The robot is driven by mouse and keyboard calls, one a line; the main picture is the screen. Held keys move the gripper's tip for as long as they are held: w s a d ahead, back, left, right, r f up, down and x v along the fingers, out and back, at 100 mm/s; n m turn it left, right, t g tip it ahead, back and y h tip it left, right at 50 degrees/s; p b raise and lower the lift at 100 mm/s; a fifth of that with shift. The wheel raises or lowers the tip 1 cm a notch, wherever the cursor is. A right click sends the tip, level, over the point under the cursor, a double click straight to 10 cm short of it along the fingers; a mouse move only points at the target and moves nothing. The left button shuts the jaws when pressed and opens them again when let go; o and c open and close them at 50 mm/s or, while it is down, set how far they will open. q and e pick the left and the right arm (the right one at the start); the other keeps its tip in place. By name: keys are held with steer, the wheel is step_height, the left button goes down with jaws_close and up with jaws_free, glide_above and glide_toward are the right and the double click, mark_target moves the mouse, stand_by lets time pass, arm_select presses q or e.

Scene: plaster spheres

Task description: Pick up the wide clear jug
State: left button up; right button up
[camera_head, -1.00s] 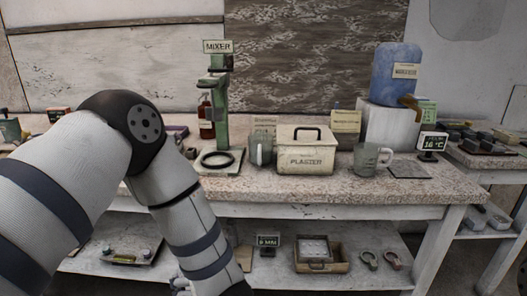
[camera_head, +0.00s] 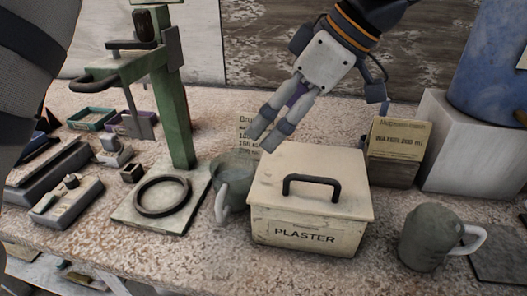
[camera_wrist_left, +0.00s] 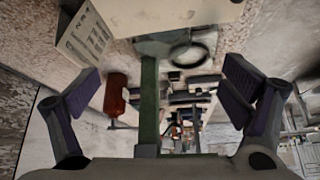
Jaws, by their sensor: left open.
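Two grey-green, see-through-looking jugs with pale handles stand on the bench. One jug (camera_head: 234,178) is just left of the plaster box, its handle toward the front. The other jug (camera_head: 428,238) is right of the box, broad, its handle to the right. I cannot tell for sure which is the wide one. My left gripper (camera_head: 267,134) is open and empty, above the bench behind the box, close to the left jug but apart from it. Its spread fingers (camera_wrist_left: 163,88) show in the left wrist view, with nothing between them held. My right gripper is out of view.
The lidded plaster box (camera_head: 308,205) stands between the jugs. The green mixer stand (camera_head: 172,110) with its base ring is at left. A label card, a small water box (camera_head: 394,150) and a white block (camera_head: 455,148) are behind. A red bottle (camera_wrist_left: 116,95) shows in the wrist view.

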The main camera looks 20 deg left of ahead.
arm_select(q)
steer(key=shift+w+a, duration=0.15)
steer(key=shift+w, duration=0.05)
glide_toward(240, 162)
steer(key=s+a+f, duration=0.2)
steer(key=f, duration=0.1)
steer(key=s+a+f, duration=0.1)
steer(key=s, duration=0.1)
steer(key=shift+f+p, duration=0.35)
steer(key=c, duration=2)
steer(key=shift+c, duration=0.2)
